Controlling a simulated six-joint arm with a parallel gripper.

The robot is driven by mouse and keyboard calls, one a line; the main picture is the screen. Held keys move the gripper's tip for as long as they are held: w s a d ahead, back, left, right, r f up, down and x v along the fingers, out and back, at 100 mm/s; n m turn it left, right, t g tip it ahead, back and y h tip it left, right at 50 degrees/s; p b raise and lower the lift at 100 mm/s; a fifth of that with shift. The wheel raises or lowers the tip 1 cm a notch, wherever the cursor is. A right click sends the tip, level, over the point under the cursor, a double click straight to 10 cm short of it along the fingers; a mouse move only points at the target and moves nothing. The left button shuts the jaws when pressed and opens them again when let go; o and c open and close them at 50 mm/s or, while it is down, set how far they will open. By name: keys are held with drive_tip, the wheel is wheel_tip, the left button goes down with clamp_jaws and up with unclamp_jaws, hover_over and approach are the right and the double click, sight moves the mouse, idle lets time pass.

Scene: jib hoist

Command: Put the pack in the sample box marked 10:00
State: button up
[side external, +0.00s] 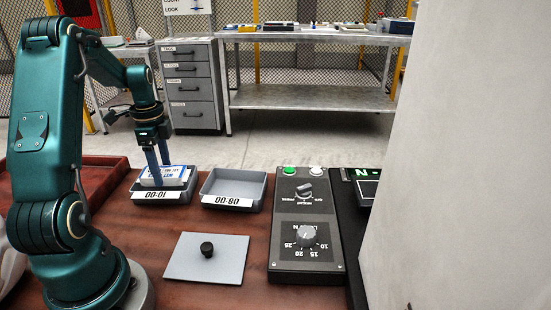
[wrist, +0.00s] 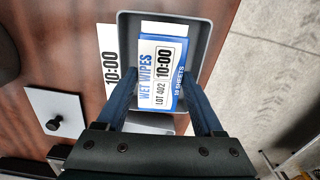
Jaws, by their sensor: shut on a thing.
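The pack (wrist: 161,72) is a white and blue wet wipes packet printed "10:00" and "LOT 002"; it also shows in the side view (side external: 166,174). My gripper (wrist: 160,88) is shut on it, one blue finger on each side. In the side view my gripper (side external: 160,180) points down at the grey sample box (side external: 163,195) marked 10:00. The pack is within the box's outline, its top showing above the rim; whether it touches the floor is hidden. The wrist view shows the box (wrist: 208,22) around the pack, its 10:00 label (wrist: 110,68) at left.
An empty grey box (side external: 233,188) marked 08:00 stands just right. A grey plate (side external: 207,258) with a black knob lies in front. A dark control box (side external: 306,225) with dials is farther right. A pale panel (side external: 470,160) blocks the right side.

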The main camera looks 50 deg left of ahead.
drive_tip(key=shift+f, duration=1.25)
drive_tip(key=o, duration=1.2)
drive_tip(key=shift+f, duration=0.15)
drive_tip(key=shift+o, duration=0.2)
